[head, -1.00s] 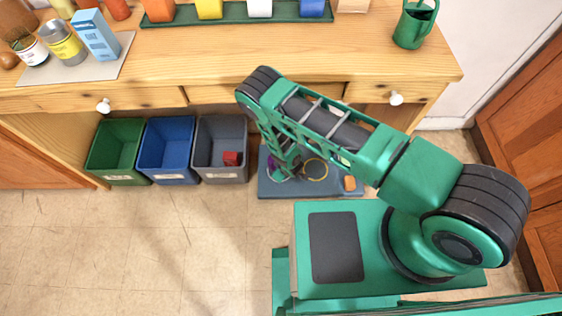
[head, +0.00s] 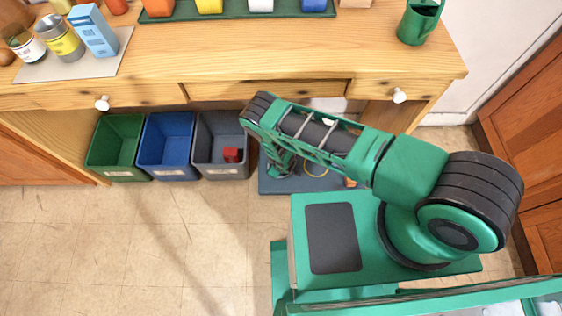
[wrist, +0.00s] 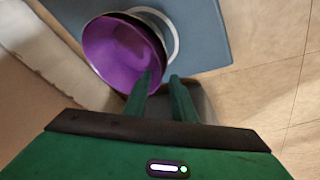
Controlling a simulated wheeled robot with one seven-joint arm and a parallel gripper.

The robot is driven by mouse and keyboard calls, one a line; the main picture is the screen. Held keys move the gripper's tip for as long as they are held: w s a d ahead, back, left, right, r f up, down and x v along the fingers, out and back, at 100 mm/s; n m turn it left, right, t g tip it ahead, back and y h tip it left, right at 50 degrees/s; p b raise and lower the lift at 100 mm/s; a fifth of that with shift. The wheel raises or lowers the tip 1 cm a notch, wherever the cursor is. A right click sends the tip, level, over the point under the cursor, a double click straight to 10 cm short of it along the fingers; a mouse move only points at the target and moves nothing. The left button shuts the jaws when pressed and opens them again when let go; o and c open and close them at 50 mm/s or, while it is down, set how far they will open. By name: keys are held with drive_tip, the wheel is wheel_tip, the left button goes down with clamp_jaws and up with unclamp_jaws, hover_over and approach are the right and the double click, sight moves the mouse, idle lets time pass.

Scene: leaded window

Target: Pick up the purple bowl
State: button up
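The purple bowl (wrist: 112,48) shows in the wrist view, its open side facing the camera and its rim looking tilted. My gripper (wrist: 161,76) has its two green fingers at the lower right of the bowl. The left fingertip overlaps the inside of the bowl and the right fingertip lies just outside its rim. A narrow gap shows between the fingers, but whether they press on the bowl's wall is unclear. In the head view my arm covers the bowl, and the gripper is low over the blue-grey mat.
The blue-grey mat (head: 273,184) lies on the floor under the desk (head: 300,60). It holds a gold ring (head: 318,170) and an orange block (head: 350,183). Green (head: 103,172), blue (head: 150,174) and grey (head: 207,173) bins stand to its left. Open floor lies in front.

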clamp_jaws()
drive_tip(key=shift+w+d, duration=0.1)
idle(1.2)
